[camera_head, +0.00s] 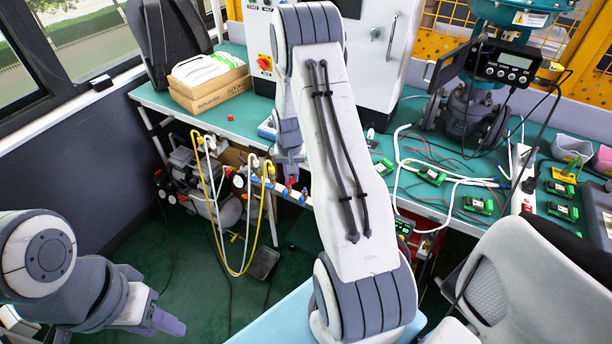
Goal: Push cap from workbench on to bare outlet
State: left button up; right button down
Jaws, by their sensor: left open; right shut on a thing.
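A small red cap-like piece (230,117) lies on the green workbench (212,124), left of my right arm. My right gripper (290,172) reaches down at the bench's front edge, by a row of fittings with blue parts (305,197). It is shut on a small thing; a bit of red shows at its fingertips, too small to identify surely. Whether it touches an outlet cannot be told. The bare outlet cannot be picked out among the fittings. My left gripper (172,322) is open and empty, low at the left, away from the bench.
Yellow and white hoses (243,262) hang from the fittings, near a compressor (190,165) under the bench. Cardboard boxes (210,92) stand at the back left. Green circuit boards (478,205), cables and a valve with a positioner (505,65) occupy the right. A chair (520,270) stands front right.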

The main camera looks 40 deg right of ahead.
jog(key=m, duration=0.2)
send_over(304, 191)
jog(key=f, duration=0.1)
jog(key=shift+d+f+b, duration=0.15)
jog(key=shift+d+b, duration=0.1)
jog(key=shift+b, duration=0.15)
notch_tip(304, 191, down, 4)
jog(key=b, duration=0.3)
jog(key=shift+f, duration=0.25)
jog(key=shift+a+f+b, duration=0.1)
jog(key=shift+f+b, duration=0.2)
jog(key=shift+b, duration=0.05)
jog(key=shift+f+b, duration=0.45)
jog(key=shift+f, duration=0.3)
dwell(1.1)
jog(key=c, duration=0.8)
grip_release()
jog(key=shift+o, duration=0.2)
jog(key=shift+r, duration=0.15)
